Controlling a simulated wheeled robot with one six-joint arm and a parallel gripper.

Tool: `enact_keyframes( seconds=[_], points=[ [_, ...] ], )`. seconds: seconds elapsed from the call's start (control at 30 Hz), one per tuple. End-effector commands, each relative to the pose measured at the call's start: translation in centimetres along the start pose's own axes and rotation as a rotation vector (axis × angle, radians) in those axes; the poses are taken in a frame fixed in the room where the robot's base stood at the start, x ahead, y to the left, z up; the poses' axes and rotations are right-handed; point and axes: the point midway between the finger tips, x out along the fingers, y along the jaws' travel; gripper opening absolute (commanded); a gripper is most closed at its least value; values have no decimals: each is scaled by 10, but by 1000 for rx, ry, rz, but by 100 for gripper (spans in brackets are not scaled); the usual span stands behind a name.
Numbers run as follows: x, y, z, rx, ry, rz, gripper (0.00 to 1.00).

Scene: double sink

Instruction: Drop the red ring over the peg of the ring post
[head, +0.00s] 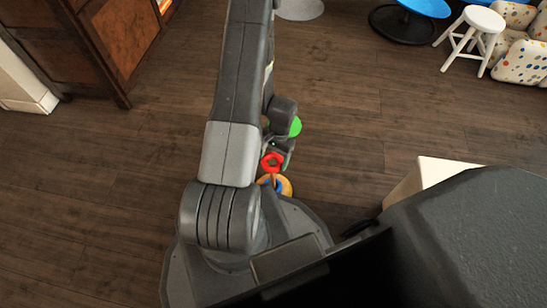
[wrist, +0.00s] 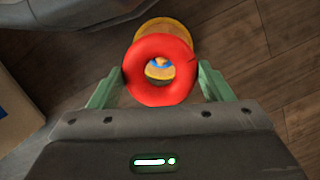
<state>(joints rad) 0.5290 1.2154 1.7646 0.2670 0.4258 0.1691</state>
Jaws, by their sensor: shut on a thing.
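My gripper (wrist: 159,82) is shut on the red ring (wrist: 135,72), with one pale green finger on each side. The red ring also shows in the head view (head: 272,162), just below the gripper's dark body. The ring post (wrist: 168,25) lies beyond the ring in the wrist view, with its orange-yellow part showing past the ring's top edge. Yellow and blue parts of it show through the ring's hole. In the head view the post (head: 286,187) stands beside my base. The ring hides much of the post, and I cannot tell the height between them.
A bright green round thing (head: 296,127) shows beside my arm. A white box-like thing (head: 445,171) is at the right. A wooden cabinet (head: 125,35) stands at the upper left, and a white stool (head: 482,22) at the upper right. The wooden floor between is clear.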

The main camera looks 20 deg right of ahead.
Motion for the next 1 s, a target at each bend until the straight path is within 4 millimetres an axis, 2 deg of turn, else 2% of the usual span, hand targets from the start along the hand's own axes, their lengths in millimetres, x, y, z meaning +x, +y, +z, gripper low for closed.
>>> enact_keyframes(
  seconds=[1.0],
  points=[
    [68, 0, -19, -1, -1, 1, 51]
  ],
)
